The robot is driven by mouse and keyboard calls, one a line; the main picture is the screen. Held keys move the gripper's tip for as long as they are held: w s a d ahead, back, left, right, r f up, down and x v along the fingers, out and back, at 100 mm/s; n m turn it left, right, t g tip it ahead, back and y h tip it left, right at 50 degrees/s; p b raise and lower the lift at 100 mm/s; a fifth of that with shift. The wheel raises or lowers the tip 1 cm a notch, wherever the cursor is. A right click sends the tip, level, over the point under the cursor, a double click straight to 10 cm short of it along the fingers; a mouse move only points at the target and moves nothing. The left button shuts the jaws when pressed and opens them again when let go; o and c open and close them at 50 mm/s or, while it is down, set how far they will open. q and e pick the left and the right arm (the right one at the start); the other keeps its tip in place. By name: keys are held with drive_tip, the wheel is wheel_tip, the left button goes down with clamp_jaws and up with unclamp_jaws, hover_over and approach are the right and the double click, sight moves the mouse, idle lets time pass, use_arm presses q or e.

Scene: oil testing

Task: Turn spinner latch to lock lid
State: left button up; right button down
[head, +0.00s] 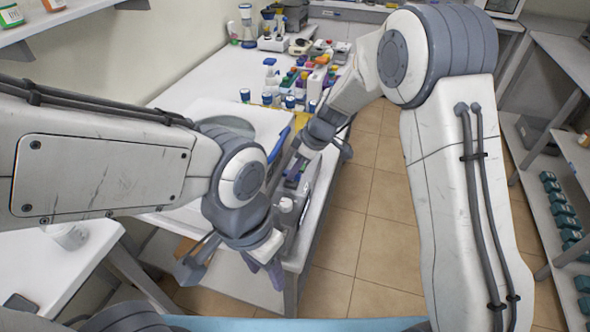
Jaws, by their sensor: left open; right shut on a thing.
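A white machine (195,109) with a round grey top part (225,123) stands on the bench, largely behind my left arm. It looks like the spinner. A blue strip (279,145) shows along its right side. I cannot make out the latch, or whether the lid is fully down. My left gripper (230,268) is open, low in front of the bench, with its fingers spread apart. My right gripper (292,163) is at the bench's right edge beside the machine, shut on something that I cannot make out.
Several coloured bottles and boxes (310,80) crowd the bench behind the machine. Shelves (545,190) line the right side. The tiled floor (365,215) between is clear.

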drive_tip(key=shift+s+m+t+b, duration=0.1)
drive_tip(key=shift+m+t+b, duration=0.35)
drive_tip(key=shift+m, duration=0.65)
drive_tip(key=shift+a+r+m+h, duration=0.1)
drive_tip(key=shift+m+h, duration=0.3)
drive_tip(key=shift+m, duration=0.4)
drive_tip(key=shift+s+r+m+t+p, duration=0.1)
drive_tip(key=shift+m+t+p, duration=0.3)
drive_tip(key=shift+p, duration=0.1)
drive_tip(key=m+h+p, duration=0.1)
drive_tip(key=m+p, duration=0.2)
drive_tip(key=p, duration=0.2)
drive_tip(key=shift+r+t, duration=0.1)
drive_tip(key=shift+t, duration=0.15)
drive_tip(key=shift+a+f+m+p, duration=0.1)
drive_tip(key=shift+f+m+p, duration=0.25)
drive_tip(key=shift+p, duration=0.55)
drive_tip(key=shift+r, duration=0.1)
drive_tip(key=c, duration=0.8)
unclamp_jaws()
